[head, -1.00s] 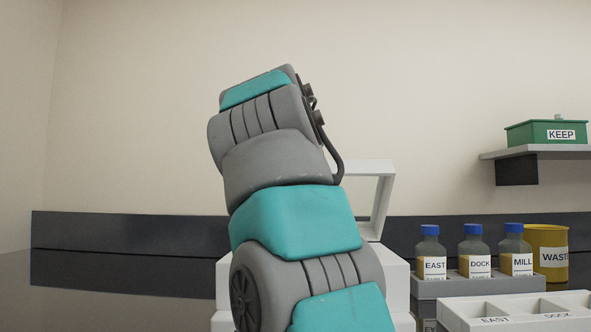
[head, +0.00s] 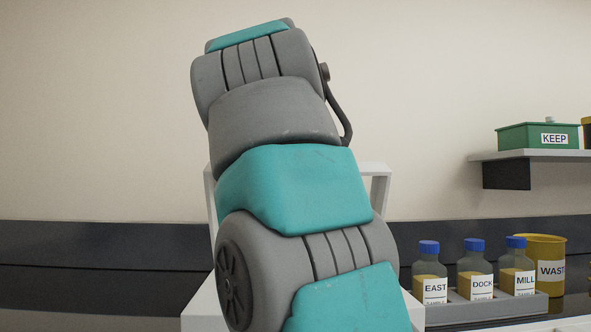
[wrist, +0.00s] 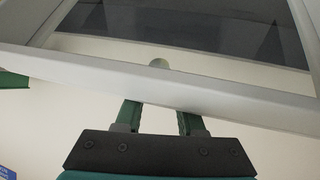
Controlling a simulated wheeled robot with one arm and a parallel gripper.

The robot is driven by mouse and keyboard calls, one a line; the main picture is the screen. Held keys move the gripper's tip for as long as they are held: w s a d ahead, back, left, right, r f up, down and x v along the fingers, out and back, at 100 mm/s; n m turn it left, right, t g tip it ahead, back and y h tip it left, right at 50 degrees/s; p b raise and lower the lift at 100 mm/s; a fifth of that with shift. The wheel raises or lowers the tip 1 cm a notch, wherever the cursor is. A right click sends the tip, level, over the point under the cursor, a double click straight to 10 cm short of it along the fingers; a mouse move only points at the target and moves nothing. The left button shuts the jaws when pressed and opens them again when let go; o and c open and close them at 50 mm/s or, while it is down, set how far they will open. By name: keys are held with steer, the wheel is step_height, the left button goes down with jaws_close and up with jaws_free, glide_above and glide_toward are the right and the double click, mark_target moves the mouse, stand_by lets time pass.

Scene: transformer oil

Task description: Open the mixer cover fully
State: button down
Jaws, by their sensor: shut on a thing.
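The mixer cover is a white frame around a see-through pane. In the head view its raised frame (head: 379,188) shows on both sides of my arm, above the white mixer body (head: 203,309). In the wrist view the cover's edge bar (wrist: 85,72) crosses in front of my gripper (wrist: 158,112). The two green fingers reach the bar and their tips are hidden behind it. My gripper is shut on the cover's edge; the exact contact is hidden. My gripper is hidden in the head view.
Bottles labelled EAST (head: 431,275), DOCK (head: 475,270) and MILL (head: 517,268) stand in a grey rack at right, beside a yellow WASTE bin (head: 550,255). A green KEEP box (head: 537,136) sits on a wall shelf (head: 520,156). The wall above the cover is clear.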

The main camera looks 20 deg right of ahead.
steer(key=shift+w+f, duration=0.15)
steer(key=shift+f, duration=0.3)
steer(key=c, duration=0.9)
jaws_free()
steer(key=o, duration=0.3)
steer(key=shift+o, duration=0.3)
steer(key=shift+r, duration=0.15)
steer(key=shift+r, duration=0.1)
